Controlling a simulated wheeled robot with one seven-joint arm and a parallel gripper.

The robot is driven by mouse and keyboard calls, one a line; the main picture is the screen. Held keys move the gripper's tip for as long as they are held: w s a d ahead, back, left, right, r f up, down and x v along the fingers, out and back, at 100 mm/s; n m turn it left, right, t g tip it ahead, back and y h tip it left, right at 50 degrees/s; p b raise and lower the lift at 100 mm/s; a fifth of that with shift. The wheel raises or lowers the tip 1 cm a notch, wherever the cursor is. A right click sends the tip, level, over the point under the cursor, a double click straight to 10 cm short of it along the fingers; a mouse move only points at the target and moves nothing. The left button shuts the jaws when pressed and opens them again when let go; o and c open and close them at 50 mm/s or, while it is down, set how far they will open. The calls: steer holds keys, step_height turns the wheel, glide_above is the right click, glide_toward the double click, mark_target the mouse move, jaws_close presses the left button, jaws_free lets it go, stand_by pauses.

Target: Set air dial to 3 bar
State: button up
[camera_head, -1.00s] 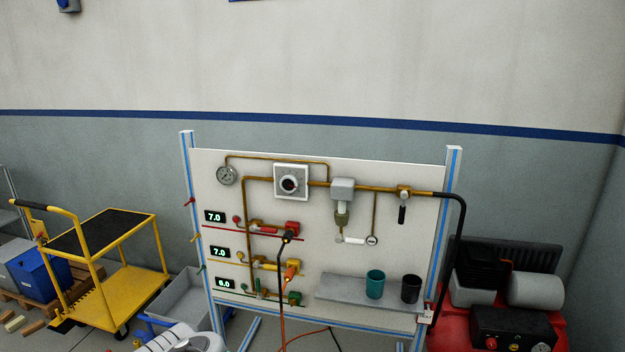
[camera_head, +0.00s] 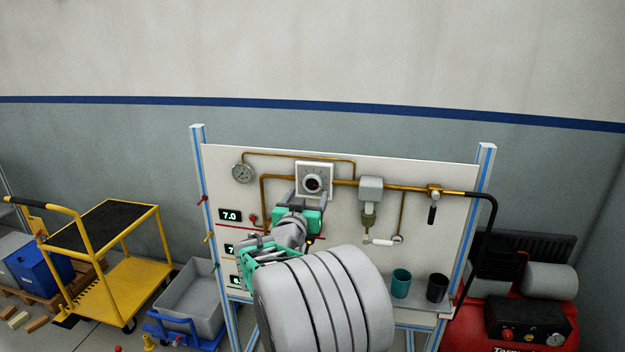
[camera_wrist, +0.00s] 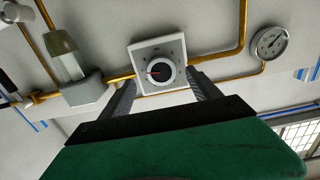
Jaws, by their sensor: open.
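The air dial (camera_head: 312,184) is a round dark knob with a light ring on a square white plate, high on the white panel. In the wrist view the dial (camera_wrist: 156,72) shows a red pointer mark; its scale numbers are too small to read. My gripper (camera_head: 311,190) is open and reaches up toward the dial from below. In the wrist view its two fingers (camera_wrist: 160,85) stand apart on either side of the dial plate's lower part. I cannot tell whether they touch anything. A round pressure gauge (camera_head: 242,173) sits left of the dial; it also shows in the wrist view (camera_wrist: 269,43).
Brass pipes (camera_head: 285,177) run beside the dial, with a grey filter unit (camera_head: 370,189) to its right. A digital display (camera_head: 230,215) reads 7.0. Teal (camera_head: 401,283) and black (camera_head: 437,287) cups stand on the shelf. A yellow cart (camera_head: 125,262) is left, a red compressor (camera_head: 530,318) right.

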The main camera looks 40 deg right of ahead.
mark_target(312, 185)
steer(key=p+x, duration=0.2)
steer(key=x, duration=0.5)
steer(key=shift+w+d+r+p, duration=0.15)
steer(key=shift+w+d+p, duration=0.05)
steer(key=shift+w+p, duration=0.1)
steer(key=c, duration=1.4)
